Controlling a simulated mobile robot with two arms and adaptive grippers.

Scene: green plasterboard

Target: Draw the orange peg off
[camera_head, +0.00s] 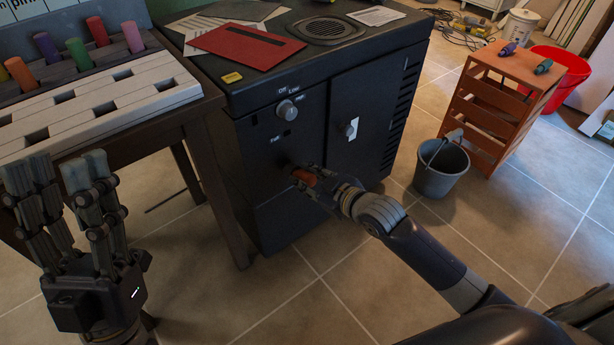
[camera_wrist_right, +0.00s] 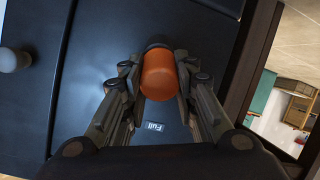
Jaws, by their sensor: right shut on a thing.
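An orange peg (camera_wrist_right: 160,76) sticks out from the dark front panel of the black cabinet (camera_head: 262,180). In the wrist view its base meets a dark round collar on the panel. My right gripper (camera_head: 305,178) is shut on the peg, with one finger on each side of it. In the head view the fingers hide most of the peg (camera_head: 303,176). A "Full" label (camera_wrist_right: 155,127) shows beside the peg in the wrist view. My left gripper (camera_head: 58,172) is open and empty at the lower left, fingers up, in front of the white slotted board.
A table at the left bears a white slotted board (camera_head: 110,105) and several coloured pegs, one of them orange (camera_head: 21,74). A bucket (camera_head: 440,170) and an orange crate stand at the right.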

